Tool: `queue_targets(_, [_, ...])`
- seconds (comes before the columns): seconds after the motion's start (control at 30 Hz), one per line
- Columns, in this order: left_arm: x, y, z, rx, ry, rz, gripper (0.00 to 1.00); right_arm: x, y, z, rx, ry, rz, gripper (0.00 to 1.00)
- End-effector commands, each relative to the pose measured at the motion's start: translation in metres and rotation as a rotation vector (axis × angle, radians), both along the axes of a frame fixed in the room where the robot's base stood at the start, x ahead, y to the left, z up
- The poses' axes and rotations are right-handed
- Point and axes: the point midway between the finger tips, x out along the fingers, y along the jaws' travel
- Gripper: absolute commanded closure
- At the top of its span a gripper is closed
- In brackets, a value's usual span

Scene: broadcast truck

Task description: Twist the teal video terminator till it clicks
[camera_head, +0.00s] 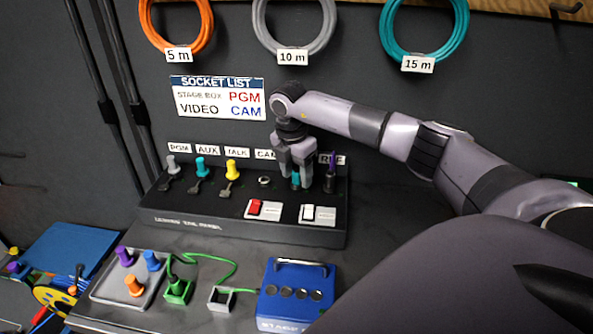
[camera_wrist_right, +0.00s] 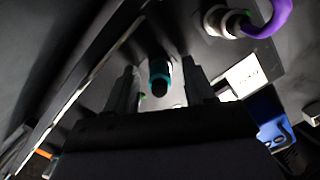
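The teal video terminator (camera_head: 295,180) stands on the black sloped panel (camera_head: 240,231), between the CAM socket and the purple plug. My right gripper (camera_head: 295,181) points down over it, with its fingers on either side. In the right wrist view the teal terminator (camera_wrist_right: 159,76) shows between the two fingers (camera_wrist_right: 160,88), with a visible gap on each side. The right gripper is open, and it hides much of the terminator and its label in the head view. My left gripper is not in view.
A purple plug (camera_head: 331,172) with its cable stands close to the right of my gripper. Grey, teal and yellow plugs (camera_head: 231,170) stand to the left. A red switch (camera_head: 256,207) and a white switch (camera_head: 309,212) sit in front. A blue stage box (camera_head: 295,312) lies below.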

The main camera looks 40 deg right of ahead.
Motion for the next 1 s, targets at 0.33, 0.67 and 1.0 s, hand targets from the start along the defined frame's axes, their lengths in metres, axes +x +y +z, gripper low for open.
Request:
queue_targets(0.33, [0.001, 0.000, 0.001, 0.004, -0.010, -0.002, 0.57, 0.000, 0.000, 0.001, -0.001, -0.002, 0.001, 0.47])
queue_targets(0.67, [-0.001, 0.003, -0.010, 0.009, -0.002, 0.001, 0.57, 0.000, 0.007, 0.054, 0.000, -0.004, 0.001, 0.47])
queue_targets(1.0, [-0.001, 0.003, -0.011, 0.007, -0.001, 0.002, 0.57, -0.001, 0.009, 0.071, 0.000, 0.000, 0.001, 0.47])
